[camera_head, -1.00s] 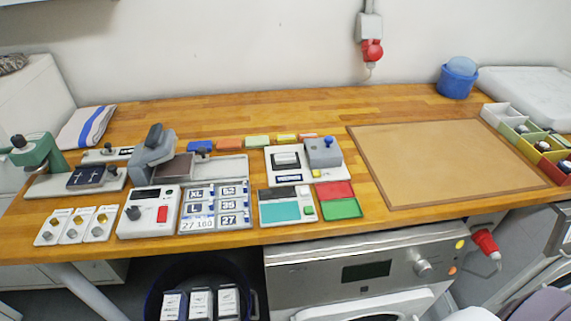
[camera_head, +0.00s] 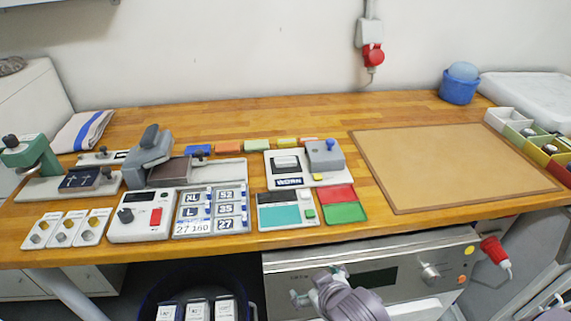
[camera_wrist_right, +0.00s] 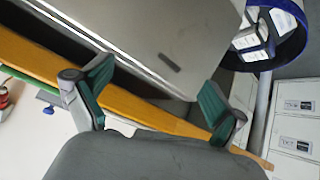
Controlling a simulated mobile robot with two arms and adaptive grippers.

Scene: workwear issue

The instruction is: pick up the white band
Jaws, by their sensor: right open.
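I cannot make out a white band for certain; the white compartment (camera_head: 508,119) of the row of coloured boxes stands at the right end of the table, its contents too small to tell. My right gripper (camera_head: 318,284) is at the bottom middle of the head view, in front of the steel appliance and below the table's front edge. It is far from that compartment. In the right wrist view the right gripper (camera_wrist_right: 155,78) is open, with nothing between its green pads. My left gripper is not in view.
Stamping devices, a label board (camera_head: 211,211) and coloured trays (camera_head: 342,213) crowd the table's left and middle. A brown mat (camera_head: 455,165) lies clear at the right. A blue tub (camera_head: 458,90) stands behind it. The steel appliance (camera_head: 285,276) is below the edge.

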